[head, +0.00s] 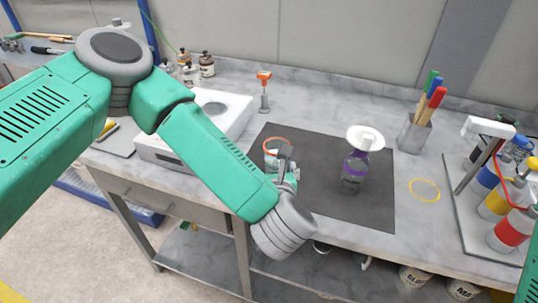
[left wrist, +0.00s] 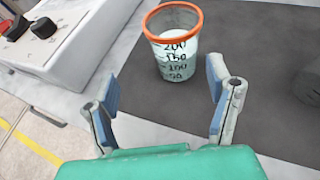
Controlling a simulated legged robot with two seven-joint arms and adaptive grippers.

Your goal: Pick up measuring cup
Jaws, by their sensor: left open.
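The measuring cup (left wrist: 174,50) is clear with an orange rim, black volume marks and pale contents. It stands upright on the edge of the dark mat in the left wrist view. In the head view the cup (head: 271,148) is partly hidden behind my left gripper (head: 284,163). My left gripper (left wrist: 162,95) is open and empty, its two blue-padded fingers spread, with the cup ahead of and between them, apart from both. My right gripper is not in view.
A white hotplate device (head: 225,115) stands left of the dark mat (head: 325,205). A purple-banded bottle with a white funnel (head: 365,140) stands on the mat. A yellow ring (head: 424,190), a holder with coloured handles (head: 412,135) and a bottle rack (head: 470,205) are to the right.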

